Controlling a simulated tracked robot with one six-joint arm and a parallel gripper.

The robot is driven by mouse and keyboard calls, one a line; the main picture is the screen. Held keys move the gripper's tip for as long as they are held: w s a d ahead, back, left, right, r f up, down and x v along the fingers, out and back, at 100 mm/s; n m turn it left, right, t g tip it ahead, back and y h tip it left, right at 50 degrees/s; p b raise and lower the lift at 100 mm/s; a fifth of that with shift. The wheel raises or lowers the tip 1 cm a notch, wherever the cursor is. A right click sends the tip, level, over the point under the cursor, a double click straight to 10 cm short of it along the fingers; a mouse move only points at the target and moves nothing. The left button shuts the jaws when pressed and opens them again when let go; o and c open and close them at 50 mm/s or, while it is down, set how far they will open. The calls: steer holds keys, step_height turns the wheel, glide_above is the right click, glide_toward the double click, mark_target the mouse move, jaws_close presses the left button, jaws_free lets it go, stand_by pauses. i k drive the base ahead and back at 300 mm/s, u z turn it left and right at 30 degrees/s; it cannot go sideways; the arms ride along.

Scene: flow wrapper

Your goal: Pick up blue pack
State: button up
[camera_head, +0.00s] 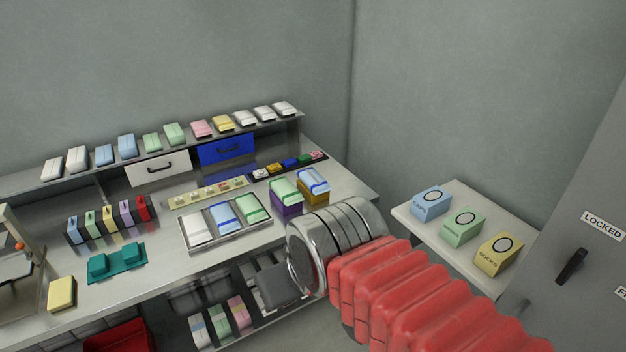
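Several blue packs are in view. One blue pack (225,216) lies in the middle of a metal tray (236,237), between a white pack (197,229) and a green pack (252,208). Another blue-and-white pack (314,180) lies on top of a gold box (315,197). Two light blue packs, one at the left (104,155) and one at the right (127,146), sit on the raised shelf. A light blue box (431,203) stands on the right table. My arm, with red bellows and a metal cylinder, reaches in from the lower right; my gripper's fingers do not show.
The steel bench also holds a row of upright coloured packs (110,221), a teal holder (117,263) and a yellow pack (61,294). A grey cabinet (590,220) with a black handle stands at right. Packs lie on a lower shelf.

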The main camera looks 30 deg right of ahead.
mark_target(316, 185)
steer(key=i, duration=0.95)
